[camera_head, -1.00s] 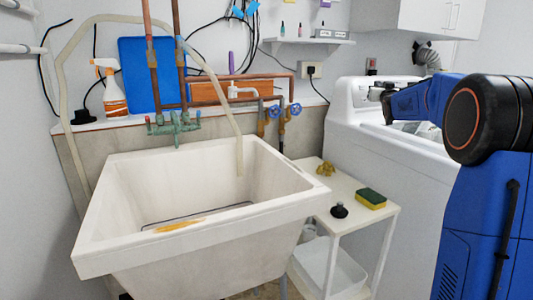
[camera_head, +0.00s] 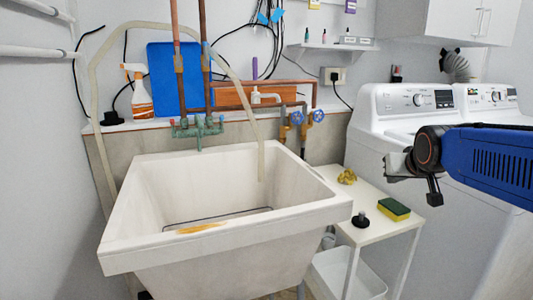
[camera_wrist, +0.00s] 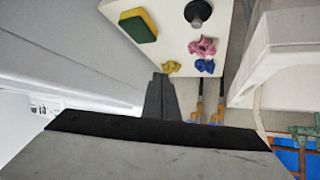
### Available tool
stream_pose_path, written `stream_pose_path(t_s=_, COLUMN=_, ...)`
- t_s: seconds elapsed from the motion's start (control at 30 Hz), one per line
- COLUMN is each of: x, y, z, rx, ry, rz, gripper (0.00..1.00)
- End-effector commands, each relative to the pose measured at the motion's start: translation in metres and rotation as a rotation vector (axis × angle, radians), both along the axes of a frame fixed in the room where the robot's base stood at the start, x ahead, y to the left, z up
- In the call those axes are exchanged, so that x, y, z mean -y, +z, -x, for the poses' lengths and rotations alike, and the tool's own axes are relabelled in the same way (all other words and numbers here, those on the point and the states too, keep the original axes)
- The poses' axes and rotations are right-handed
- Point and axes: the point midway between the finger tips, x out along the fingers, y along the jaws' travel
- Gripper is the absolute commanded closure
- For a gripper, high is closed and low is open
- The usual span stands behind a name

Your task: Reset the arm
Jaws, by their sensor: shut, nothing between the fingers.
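My gripper (camera_head: 434,196) hangs at the end of my blue arm at the right of the head view, in front of the washing machine and above and to the right of the small white table (camera_head: 377,237). Its dark fingers (camera_wrist: 160,82) point up the middle of the wrist view, together and empty. The wrist view looks down past them at the table top.
The table bears a green-yellow sponge (camera_head: 394,210), a black knobbed object (camera_head: 360,219) and a yellow lump (camera_head: 347,176); the wrist view adds pink (camera_wrist: 202,46) and blue (camera_wrist: 205,66) pieces. The sink (camera_head: 215,245) stands left, the washing machine (camera_head: 385,125) behind.

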Motion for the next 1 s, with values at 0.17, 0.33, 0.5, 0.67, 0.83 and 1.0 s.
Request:
stream_pose_path(t_s=0.17, x=-0.026, y=-0.050, z=0.086, rx=-0.149, ry=0.041, rz=-0.016, gripper=1.00)
stream_pose_path(t_s=0.33, x=-0.046, y=-0.099, z=0.166, rx=-0.293, ry=0.082, rz=-0.029, gripper=1.00)
stream_pose_path(t_s=0.5, x=-0.058, y=-0.141, z=0.231, rx=-0.412, ry=0.120, rz=-0.038, gripper=1.00)
stream_pose_path(t_s=0.67, x=-0.063, y=-0.162, z=0.264, rx=-0.474, ry=0.138, rz=-0.042, gripper=1.00)
stream_pose_path(t_s=0.83, x=-0.064, y=-0.167, z=0.271, rx=-0.489, ry=0.144, rz=-0.044, gripper=1.00)
stream_pose_path(t_s=1.0, x=-0.064, y=-0.167, z=0.271, rx=-0.488, ry=0.143, rz=-0.043, gripper=1.00)
